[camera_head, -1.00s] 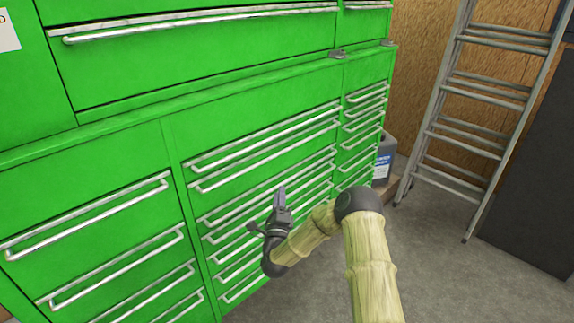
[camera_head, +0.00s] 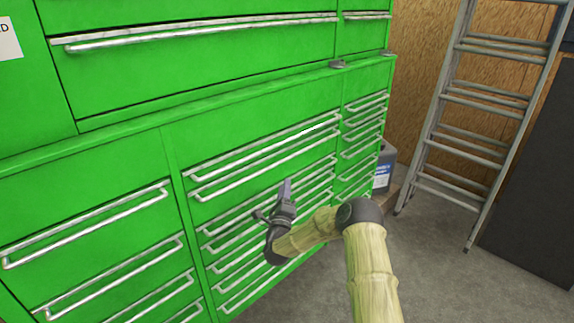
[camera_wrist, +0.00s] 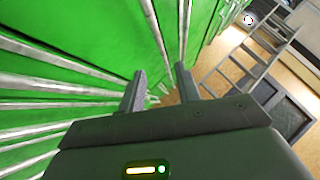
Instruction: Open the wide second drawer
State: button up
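A green tool cabinet (camera_head: 120,165) has a middle column of wide drawers with long silver handles. The upper wide handle (camera_head: 225,180) is in clear view. A second wide drawer handle (camera_head: 235,222) lies below it, partly behind my gripper. All the drawers look shut. My gripper (camera_head: 286,187) is in front of this column, just below the upper handle. In the wrist view my gripper (camera_wrist: 160,86) has its two fingers apart with nothing held between them. Silver handles (camera_wrist: 60,62) run at the left of the fingers. I cannot tell whether a finger touches a handle.
Narrow drawers (camera_head: 362,130) are at the right and larger ones (camera_head: 90,235) at the left. An upper chest (camera_head: 200,65) sits above. A metal ladder (camera_head: 480,110) leans at the right, with a grey container (camera_head: 385,168) beside the cabinet. The concrete floor (camera_head: 430,255) is clear.

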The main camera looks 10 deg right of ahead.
aim_at(287, 164)
jog(key=x, duration=1)
jog(key=shift+w+r, duration=0.1)
jog(key=shift+w, duration=0.2)
grip_shut()
jog(key=shift+d, duration=0.1)
